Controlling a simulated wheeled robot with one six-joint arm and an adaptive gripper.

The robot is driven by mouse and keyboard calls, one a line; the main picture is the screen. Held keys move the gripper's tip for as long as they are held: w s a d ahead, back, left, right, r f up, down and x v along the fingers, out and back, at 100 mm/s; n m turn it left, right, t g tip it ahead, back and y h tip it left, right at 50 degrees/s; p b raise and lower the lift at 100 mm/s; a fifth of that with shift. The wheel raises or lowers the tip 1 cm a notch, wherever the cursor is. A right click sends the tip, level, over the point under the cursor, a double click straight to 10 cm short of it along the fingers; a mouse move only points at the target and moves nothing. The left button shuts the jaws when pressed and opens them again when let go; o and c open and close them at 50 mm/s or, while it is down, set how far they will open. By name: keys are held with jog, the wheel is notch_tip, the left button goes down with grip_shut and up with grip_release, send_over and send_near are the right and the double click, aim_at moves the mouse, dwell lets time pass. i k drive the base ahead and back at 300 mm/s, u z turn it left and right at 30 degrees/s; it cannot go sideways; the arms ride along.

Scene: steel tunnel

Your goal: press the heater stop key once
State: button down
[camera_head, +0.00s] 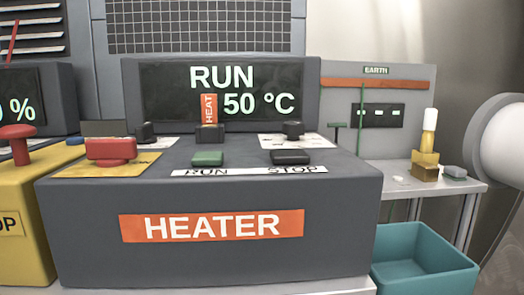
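The heater console (300,230) is a dark grey box with an orange HEATER label on its front. The stop key (290,157) is a black, low block on the right of its sloping top, just above the word STOP. The run key (207,158) is green and sits to its left, above the word RUN. The display (170,85) reads RUN and 50 °C. Nothing covers the stop key. My gripper is not in view.
A yellow box (25,230) with a red button stands left. A teal bin (420,262) and an EARTH panel (410,90) are at right.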

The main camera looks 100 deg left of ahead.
aim_at(287, 156)
jog(key=k, duration=0.7)
jog(key=u, duration=1.2)
